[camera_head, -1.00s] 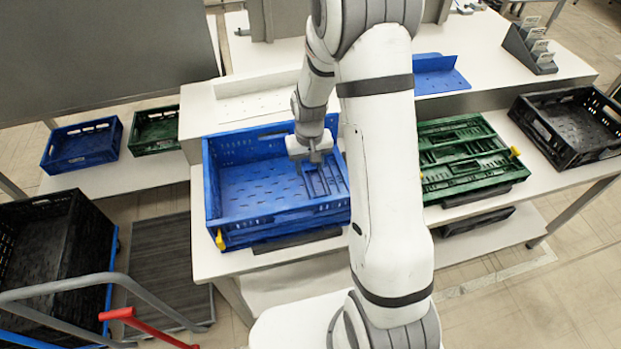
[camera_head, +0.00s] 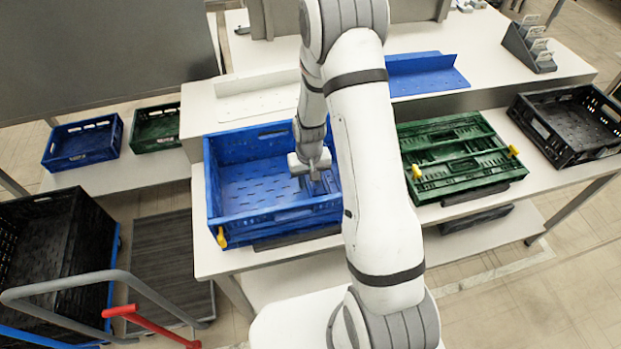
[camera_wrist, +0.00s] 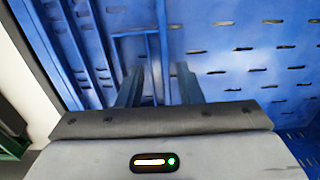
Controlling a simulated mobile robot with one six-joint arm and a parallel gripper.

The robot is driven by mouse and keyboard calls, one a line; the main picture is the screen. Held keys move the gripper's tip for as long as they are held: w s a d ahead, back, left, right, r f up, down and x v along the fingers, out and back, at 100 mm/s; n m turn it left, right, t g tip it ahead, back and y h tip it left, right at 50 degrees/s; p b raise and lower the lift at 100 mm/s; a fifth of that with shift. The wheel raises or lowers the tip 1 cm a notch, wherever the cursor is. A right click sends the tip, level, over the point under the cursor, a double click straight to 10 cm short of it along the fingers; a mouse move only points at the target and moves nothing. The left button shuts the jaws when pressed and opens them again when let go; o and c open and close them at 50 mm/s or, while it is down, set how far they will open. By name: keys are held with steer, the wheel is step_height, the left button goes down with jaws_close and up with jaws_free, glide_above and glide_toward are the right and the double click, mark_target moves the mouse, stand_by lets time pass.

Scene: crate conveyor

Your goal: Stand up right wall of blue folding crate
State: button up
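The blue folding crate (camera_head: 275,218) stands on the white table. Its left, back and front walls are upright. Its right wall (camera_head: 328,184) lies low inside the crate's right side and is partly hidden by my arm. In the wrist view the ribbed right wall (camera_wrist: 88,50) fills the left part, beside the slotted crate floor (camera_wrist: 235,50). My gripper (camera_head: 314,178) is inside the crate, low over the right wall. In the wrist view its fingers (camera_wrist: 159,85) are apart, with a narrow blue bar of the wall showing between them. I cannot tell whether they touch it.
A folded green crate (camera_head: 460,158) lies to the right on the same table. An open black crate (camera_head: 570,125) stands farther right. A blue sheet part (camera_head: 425,75) and a white ledge (camera_head: 255,103) are behind. A cart with a black crate (camera_head: 45,245) is at left.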

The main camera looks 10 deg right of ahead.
jaws_close()
